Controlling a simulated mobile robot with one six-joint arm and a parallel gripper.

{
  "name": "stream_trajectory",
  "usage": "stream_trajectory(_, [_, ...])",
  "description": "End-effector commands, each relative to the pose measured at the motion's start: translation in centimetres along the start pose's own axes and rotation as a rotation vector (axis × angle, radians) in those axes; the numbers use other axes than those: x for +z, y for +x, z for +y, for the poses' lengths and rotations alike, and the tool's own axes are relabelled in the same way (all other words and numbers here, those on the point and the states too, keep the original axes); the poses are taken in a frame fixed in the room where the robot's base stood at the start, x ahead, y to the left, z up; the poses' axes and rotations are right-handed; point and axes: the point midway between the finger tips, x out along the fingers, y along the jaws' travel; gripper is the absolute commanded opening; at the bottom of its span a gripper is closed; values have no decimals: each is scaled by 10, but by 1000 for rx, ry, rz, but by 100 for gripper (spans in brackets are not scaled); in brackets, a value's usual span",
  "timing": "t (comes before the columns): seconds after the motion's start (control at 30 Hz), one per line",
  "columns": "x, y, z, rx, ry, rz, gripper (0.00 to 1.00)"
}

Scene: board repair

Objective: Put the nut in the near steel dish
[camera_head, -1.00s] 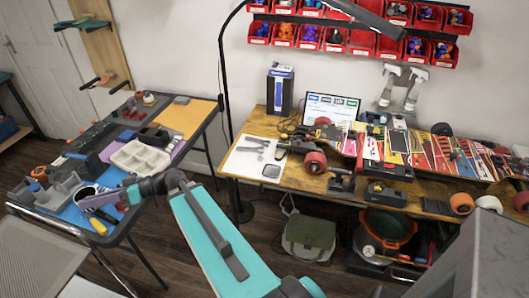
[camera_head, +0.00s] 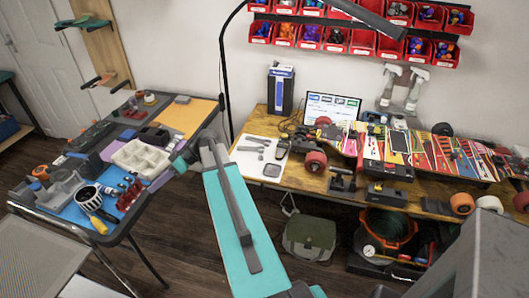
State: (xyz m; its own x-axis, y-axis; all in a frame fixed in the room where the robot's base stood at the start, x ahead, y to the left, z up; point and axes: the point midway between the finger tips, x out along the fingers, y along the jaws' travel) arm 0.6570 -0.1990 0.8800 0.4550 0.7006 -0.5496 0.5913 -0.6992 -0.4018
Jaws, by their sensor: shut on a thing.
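A grey, rounded square piece (camera_head: 272,170) lies on the white mat of the wooden bench. It may be a steel dish, but I cannot tell. No other steel dish can be made out.
The left table holds a white compartment tray (camera_head: 141,157), red parts (camera_head: 130,194), a black-and-white cup (camera_head: 88,197) and grey bins. The wooden bench holds a white mat (camera_head: 246,166), a skateboard truck wheel (camera_head: 315,162) and tools. A floor gap separates the tables. A black lamp pole (camera_head: 224,80) stands between.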

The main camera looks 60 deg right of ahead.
Motion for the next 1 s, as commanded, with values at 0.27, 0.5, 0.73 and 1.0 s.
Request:
stream_trajectory(0.27, [46,-64,55,115,-18,-246,0])
stream_trajectory(0.5, [93,-133,92,223,-28,-455,0])
stream_trajectory(0.73, [138,-206,118,322,-24,-622,0])
stream_trajectory(1.0, [187,-296,134,423,1,-768,0])
